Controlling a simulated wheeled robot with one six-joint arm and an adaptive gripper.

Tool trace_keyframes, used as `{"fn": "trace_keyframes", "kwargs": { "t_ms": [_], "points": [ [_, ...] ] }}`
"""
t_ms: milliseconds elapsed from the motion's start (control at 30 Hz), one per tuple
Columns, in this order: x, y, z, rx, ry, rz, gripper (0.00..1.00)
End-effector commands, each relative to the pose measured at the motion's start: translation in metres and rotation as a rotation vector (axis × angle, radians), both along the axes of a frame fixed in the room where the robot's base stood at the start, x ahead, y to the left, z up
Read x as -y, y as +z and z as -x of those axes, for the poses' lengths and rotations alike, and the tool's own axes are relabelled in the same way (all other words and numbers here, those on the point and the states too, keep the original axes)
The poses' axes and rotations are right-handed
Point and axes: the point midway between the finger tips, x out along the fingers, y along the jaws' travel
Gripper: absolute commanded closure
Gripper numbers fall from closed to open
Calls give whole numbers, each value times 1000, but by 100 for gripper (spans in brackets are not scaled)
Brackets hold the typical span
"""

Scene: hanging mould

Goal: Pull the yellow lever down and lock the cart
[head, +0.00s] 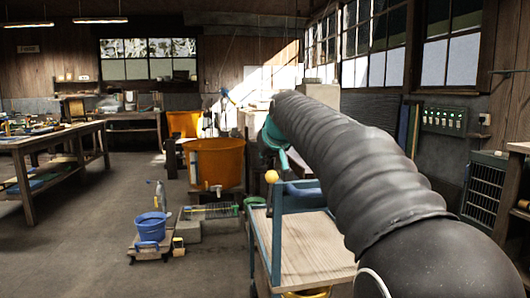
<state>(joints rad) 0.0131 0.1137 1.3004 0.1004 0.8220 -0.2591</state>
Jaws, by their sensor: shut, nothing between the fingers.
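The cart (312,243) stands low in the middle, with a pale wooden top and a blue frame. A round yellow-orange knob (271,177) sits at its far left corner, by the blue upright; it looks like the end of the yellow lever, whose shaft I cannot make out. My arm reaches forward from the lower right over the cart. My gripper (267,157) is at the arm's far end, just above the knob in the picture, small and dark beside teal parts. It is shut and empty, and a gap shows between it and the knob. The cart's lock is not visible.
A blue bucket (150,227) stands on a low wooden dolly left of the cart. An orange tub (214,163) stands behind it. A workbench (40,140) runs along the left. A grey vented cabinet (484,187) is at right. The floor at left centre is open.

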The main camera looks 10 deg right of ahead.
Motion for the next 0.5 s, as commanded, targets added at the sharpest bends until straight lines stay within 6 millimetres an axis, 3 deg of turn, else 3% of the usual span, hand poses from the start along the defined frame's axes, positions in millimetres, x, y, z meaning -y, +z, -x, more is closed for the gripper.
{"fn": "trace_keyframes", "kwargs": {
  "t_ms": [200, 500],
  "points": [
    [3, -11, 16, -1, 0, -1, 100],
    [4, -14, 20, -1, 0, -1, 100]
  ]
}}
